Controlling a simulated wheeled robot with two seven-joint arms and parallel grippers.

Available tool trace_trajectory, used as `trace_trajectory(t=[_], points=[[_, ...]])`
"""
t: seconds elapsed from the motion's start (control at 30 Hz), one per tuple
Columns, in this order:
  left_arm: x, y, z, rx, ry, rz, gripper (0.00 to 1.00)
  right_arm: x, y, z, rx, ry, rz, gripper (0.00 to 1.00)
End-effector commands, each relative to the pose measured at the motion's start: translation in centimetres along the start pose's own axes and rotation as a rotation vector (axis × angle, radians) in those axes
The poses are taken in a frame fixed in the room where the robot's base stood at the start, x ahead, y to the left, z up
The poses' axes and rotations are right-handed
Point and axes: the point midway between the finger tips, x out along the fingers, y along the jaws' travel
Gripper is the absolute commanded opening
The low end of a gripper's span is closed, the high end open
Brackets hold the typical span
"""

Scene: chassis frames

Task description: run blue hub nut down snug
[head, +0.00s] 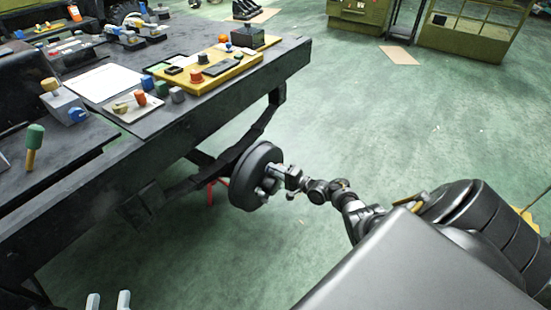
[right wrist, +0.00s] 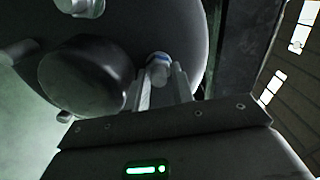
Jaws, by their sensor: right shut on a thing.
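The dark round hub (head: 245,178) hangs on the side of the black frame in the head view, its face turned to the right. In the right wrist view the hub face (right wrist: 190,45) fills the top, with a large dark round cap (right wrist: 85,72) at its middle. The blue hub nut (right wrist: 160,58), pale with a blue band, sits at the hub face. My right gripper (head: 275,171) reaches the hub and is shut on this nut; its fingers (right wrist: 163,82) stand either side of it. My left gripper (head: 108,300) is open and empty at the bottom left.
Other pale studs or nuts (right wrist: 80,7) stand on the hub face. The black frame carries a yellow board (head: 215,72) with coloured knobs, a white sheet (head: 103,82) and a grey block with a blue part (head: 66,106).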

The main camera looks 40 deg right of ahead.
Motion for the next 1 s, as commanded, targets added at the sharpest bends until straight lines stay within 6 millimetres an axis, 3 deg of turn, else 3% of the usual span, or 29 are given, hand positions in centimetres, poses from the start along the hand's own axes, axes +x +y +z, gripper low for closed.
trace_trajectory(t=[0.77, 0.8, 0.93, 1.0], points=[[-0.05, -0.35, 0.74, 0.000, -0.045, -0.011, 0.36, -0.27, 0.25, -0.23, 0.094, 0.005, 0.005, 0.01], [-0.05, -0.36, 0.74, 0.000, -0.045, -0.011, 0.36, -0.27, 0.25, -0.23, 0.094, 0.005, 0.005, 0.29], [-0.05, -0.36, 0.74, 0.000, -0.045, -0.011, 0.36, -0.09, 0.21, -0.08, 0.094, 0.002, 0.004, 0.46], [-0.05, -0.36, 0.74, 0.001, -0.045, -0.011, 0.36, 0.01, 0.22, 0.03, 0.094, 0.000, 0.004, 0.46]])
